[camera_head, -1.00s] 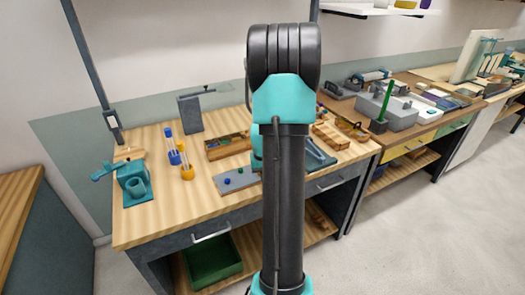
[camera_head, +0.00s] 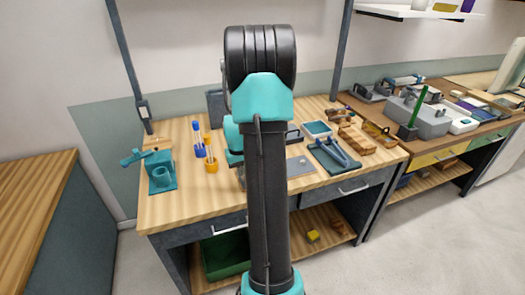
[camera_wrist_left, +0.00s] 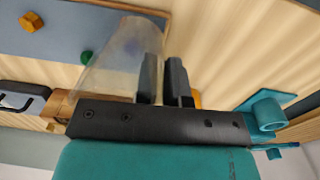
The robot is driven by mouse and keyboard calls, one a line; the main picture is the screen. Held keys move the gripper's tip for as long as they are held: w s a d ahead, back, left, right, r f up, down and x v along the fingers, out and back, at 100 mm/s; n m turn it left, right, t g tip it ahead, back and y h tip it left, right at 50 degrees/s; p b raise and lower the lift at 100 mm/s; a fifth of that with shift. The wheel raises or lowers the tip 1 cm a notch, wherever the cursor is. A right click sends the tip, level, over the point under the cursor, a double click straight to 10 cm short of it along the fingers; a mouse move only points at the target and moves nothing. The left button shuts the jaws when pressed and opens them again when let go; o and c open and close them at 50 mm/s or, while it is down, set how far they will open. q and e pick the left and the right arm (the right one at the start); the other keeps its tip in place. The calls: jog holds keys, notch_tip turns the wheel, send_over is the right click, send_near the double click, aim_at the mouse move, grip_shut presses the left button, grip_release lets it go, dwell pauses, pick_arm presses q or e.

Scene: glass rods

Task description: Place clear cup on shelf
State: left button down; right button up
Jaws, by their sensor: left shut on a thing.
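The clear cup (camera_wrist_left: 122,58) is see-through and shows tilted in the left wrist view, against the left finger. My left gripper (camera_wrist_left: 163,80) is shut on it near the cup's wall; the exact contact is hard to see. In the head view my left arm stands upright in the middle and hides most of the gripper and cup, above the workbench. A white wall shelf (camera_head: 420,14) is at the top right of the head view, with several things on it, cut off by the frame's edge. My right gripper is not in view.
The wooden workbench (camera_head: 190,215) carries a teal holder (camera_head: 160,178), blue and orange tube stands (camera_head: 211,160), a teal tray (camera_head: 333,160) and wooden blocks. A green bin (camera_head: 225,257) and yellow block (camera_head: 313,236) are on its lower shelf. A grey sink unit (camera_head: 418,115) stands right.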

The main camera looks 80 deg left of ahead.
pick_arm(q)
jog(key=a, duration=0.5)
jog(key=a+f, duration=0.1)
jog(key=a, duration=0.9)
jog(key=shift+s+a+f, duration=0.15)
jog(key=shift+f, duration=0.05)
jog(key=shift+f, duration=0.1)
jog(key=shift+f, duration=1.7)
jog(key=c, duration=1.7)
grip_release()
jog(key=shift+f, duration=0.15)
jog(key=o, duration=0.5)
jog(key=shift+r, duration=0.2)
